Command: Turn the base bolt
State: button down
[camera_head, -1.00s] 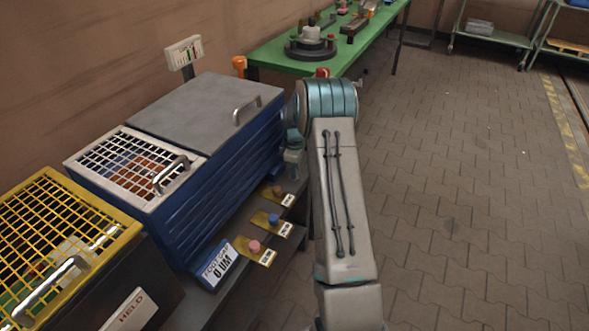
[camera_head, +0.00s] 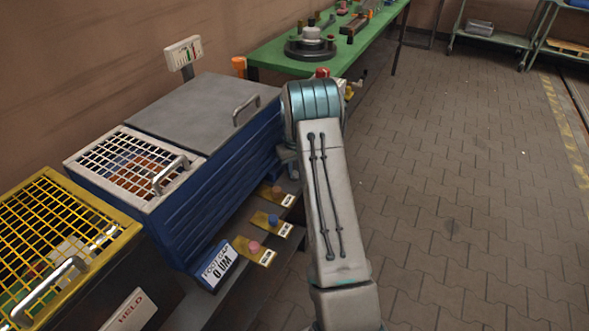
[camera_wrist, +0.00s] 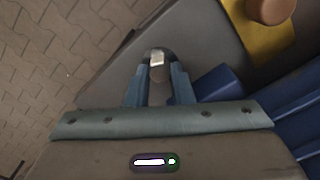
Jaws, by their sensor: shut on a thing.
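My gripper (camera_wrist: 158,58) is shut at the tips on a small silvery piece (camera_wrist: 156,60), which looks like the head of the base bolt. It is at the grey ledge along the foot of the blue cabinet. The fingers hide most of the piece, so I cannot tell how far it is turned. In the head view my arm hides the bolt and most of the gripper. The blue cabinet (camera_head: 225,170) has a grey lid and a white grid. A sign reading "FOOT GAP 0 UM" (camera_head: 217,264) stands at its foot.
Several coloured knobs on yellow plates, among them a blue one (camera_head: 273,219), line the ledge left of my arm. A yellow mesh-topped box (camera_head: 118,229) stands at the near left. A green table (camera_head: 270,48) stands behind. The paved floor (camera_head: 460,200) at the right is clear.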

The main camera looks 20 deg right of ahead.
jog(key=shift+m, duration=0.9)
jog(key=c, duration=1.3)
grip_release()
jog(key=shift+o, duration=0.2)
notch_tip(320, 180, up, 14)
jog(key=p, duration=0.1)
